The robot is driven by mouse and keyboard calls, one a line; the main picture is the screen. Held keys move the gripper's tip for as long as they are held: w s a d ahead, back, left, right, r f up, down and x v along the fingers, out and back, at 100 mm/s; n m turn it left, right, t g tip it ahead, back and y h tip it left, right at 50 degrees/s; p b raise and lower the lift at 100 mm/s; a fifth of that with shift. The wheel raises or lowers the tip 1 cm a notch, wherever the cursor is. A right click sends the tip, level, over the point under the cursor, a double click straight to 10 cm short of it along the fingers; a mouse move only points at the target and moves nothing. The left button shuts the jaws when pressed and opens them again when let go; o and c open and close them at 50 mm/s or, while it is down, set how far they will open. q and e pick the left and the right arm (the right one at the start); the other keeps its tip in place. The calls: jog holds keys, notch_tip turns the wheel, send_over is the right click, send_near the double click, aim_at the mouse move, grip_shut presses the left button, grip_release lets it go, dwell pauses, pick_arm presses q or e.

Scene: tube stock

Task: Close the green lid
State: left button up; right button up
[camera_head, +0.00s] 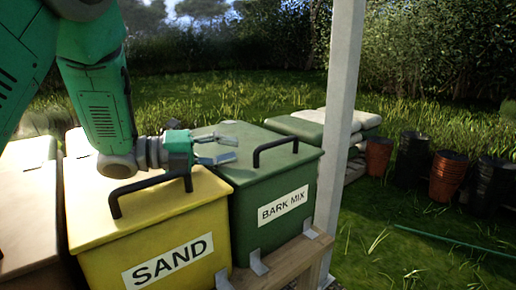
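The green lid (255,135) lies flat on the green bin (250,215) labelled BARK MIX, and I see no gap along its visible front edge. A black bar handle (275,150) stands on it toward the right. My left gripper (229,144) is over the left part of the green lid, its two grey fingers apart and pointing right, with nothing between them. It is left of the handle; I cannot tell whether it touches the lid. My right gripper is not in view.
The yellow bin (150,235) labelled SAND, with a black handle (150,188), stands left of the green bin. A pale bin (28,200) is farther left. A grey post (338,120) rises close on the right. Stacked pots (447,175) and a green hose (455,242) are on the grass.

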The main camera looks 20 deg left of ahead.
pick_arm(q)
jog(key=v, duration=0.2)
jog(key=shift+a, duration=0.4)
jog(key=shift+s+a+r, duration=0.1)
jog(key=shift+s, duration=0.1)
jog(key=shift+d+r, duration=0.15)
jog(key=shift+d, duration=0.45)
